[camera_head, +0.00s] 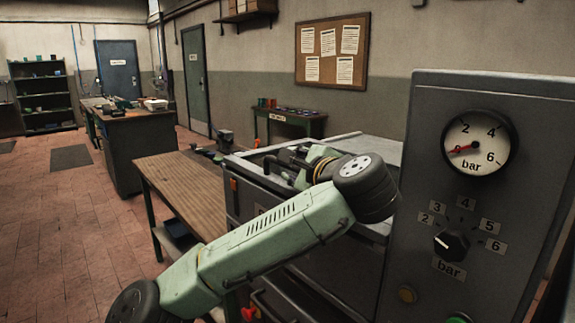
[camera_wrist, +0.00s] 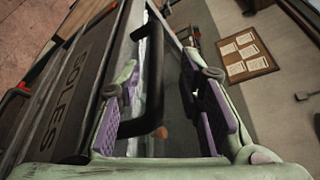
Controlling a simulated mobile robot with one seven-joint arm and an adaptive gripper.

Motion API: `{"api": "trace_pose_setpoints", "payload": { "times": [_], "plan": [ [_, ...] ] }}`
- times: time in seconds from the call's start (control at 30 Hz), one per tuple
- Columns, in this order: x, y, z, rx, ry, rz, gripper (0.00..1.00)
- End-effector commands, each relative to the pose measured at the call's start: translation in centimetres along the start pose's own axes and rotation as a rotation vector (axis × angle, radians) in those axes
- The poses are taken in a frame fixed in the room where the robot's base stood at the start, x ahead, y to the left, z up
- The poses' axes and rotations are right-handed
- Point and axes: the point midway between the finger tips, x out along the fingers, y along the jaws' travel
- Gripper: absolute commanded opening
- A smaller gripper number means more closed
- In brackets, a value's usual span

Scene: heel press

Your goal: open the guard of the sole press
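The sole press (camera_head: 370,150) stands right of centre in the head view. In the wrist view, a dark panel marked SOLES (camera_wrist: 70,85) fills the left side; it seems to be the press's front or guard. A black bar handle (camera_wrist: 153,70) runs beside this panel and bends towards it near my gripper. My gripper (camera_wrist: 165,85) has its two purple-padded fingers apart, with the bar between them, nearer the left finger. I see no clear grip on it. In the head view my gripper (camera_head: 288,168) is over the press top, partly hidden by my wrist.
A grey control panel (camera_head: 480,190) with a pressure gauge (camera_head: 475,141) and a black knob (camera_head: 451,244) stands close on the right. A wooden-topped bench (camera_head: 180,185) stands left of the press.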

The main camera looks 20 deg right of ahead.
Motion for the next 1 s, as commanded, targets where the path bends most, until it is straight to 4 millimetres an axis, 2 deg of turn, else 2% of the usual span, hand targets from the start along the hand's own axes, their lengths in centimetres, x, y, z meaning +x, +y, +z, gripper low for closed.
{"api": "trace_pose_setpoints", "payload": {
  "times": [0.17, 0.4, 0.7, 1.0],
  "plan": [
    [1.4, 0.7, -0.2, 0.002, -0.001, 0.017, 0.33],
    [3.7, 0.4, 0.1, 0.003, -0.007, 0.013, 0.33],
    [3.9, 0.5, 0.0, 0.003, -0.006, 0.011, 0.33],
    [3.9, 0.5, 0.1, 0.003, -0.006, 0.011, 0.14]
  ]
}}
